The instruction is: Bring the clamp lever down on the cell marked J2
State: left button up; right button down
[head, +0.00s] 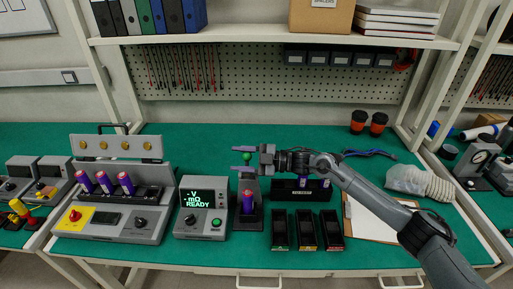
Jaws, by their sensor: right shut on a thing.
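A purple cell (248,202) stands upright in a dark clamp stand (247,225) in the middle of the bench. Its marking is too small to read. The clamp lever's green knob (247,156) sits above the cell. The lever stands roughly upright, partly hidden behind the cell and my gripper. My right gripper (243,158) comes in from the right and is shut on the lever knob, with one finger on each side of it. My left gripper is not in view.
A meter (202,207) reading "READY" stands just left of the clamp. A grey fixture (112,200) holding several purple cells is further left. A dark box (302,187) with cells stands right of the clamp, behind three trays (305,231). Green bench shows behind the clamp.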

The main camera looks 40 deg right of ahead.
jog(key=s+a+f+n+b, duration=0.4)
jog(key=s+f+n+b, duration=0.2)
jog(key=f+n, duration=0.4)
jog(key=shift+a+f+n, duration=0.15)
jog(key=shift+a+n, duration=0.15)
jog(key=shift+a, duration=0.1)
jog(key=shift+s+f, duration=0.15)
jog(key=shift+f, duration=0.2)
jog(key=c, duration=0.8)
grip_release()
jog(key=o, duration=0.3)
jog(key=shift+r, duration=0.15)
jog(key=shift+o, duration=0.2)
jog(key=shift+r, duration=0.1)
jog(key=shift+d, duration=0.1)
